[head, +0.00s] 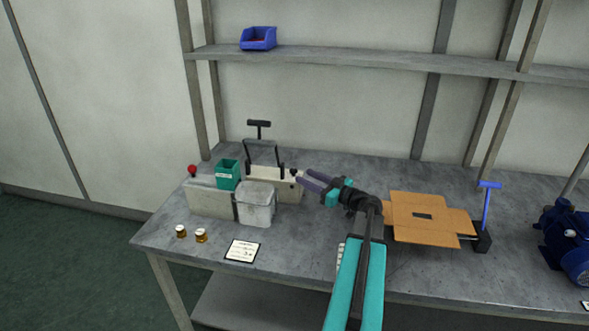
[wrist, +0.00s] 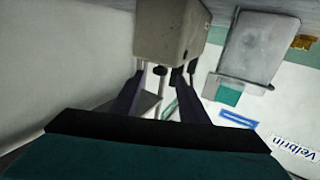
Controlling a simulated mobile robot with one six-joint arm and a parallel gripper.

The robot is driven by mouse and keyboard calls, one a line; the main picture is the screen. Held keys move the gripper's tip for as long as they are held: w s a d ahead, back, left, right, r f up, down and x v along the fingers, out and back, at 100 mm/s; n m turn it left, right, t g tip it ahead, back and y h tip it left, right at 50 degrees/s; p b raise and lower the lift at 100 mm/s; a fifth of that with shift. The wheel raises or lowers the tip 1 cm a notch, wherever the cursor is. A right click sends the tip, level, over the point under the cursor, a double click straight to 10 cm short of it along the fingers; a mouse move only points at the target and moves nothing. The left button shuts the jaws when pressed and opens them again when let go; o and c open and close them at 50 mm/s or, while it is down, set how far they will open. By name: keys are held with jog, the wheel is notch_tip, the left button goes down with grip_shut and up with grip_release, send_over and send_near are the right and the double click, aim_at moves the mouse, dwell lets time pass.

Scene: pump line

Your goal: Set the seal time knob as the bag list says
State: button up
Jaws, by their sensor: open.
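The sealer (head: 272,183) is a low beige box with a raised black-handled lever, at the back left of the bench. A small dark knob (head: 293,172) shows at its right end. My gripper (head: 304,180) is open beside that end, pointing left, with its fingertips close to the knob. In the wrist view the beige box (wrist: 172,35) is just ahead of the fingers, and a small dark round part shows between them. I cannot tell whether the fingers touch it, and no dial marks are readable. The bag list (head: 242,250) appears to be the white card at the front; its writing is too small to read.
Two small amber jars (head: 201,235) stand at the front left. A flattened cardboard box (head: 415,232) and a blue pump (head: 566,240) are to the right.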

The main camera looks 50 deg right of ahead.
aim_at(293, 169)
jog(key=w+p, duration=0.1)
jog(key=w, duration=0.2)
jog(key=w+p, duration=0.1)
jog(key=w, duration=0.3)
jog(key=shift+w+a+r, duration=0.1)
jog(key=shift+w+a, duration=0.05)
jog(key=shift+a, duration=0.05)
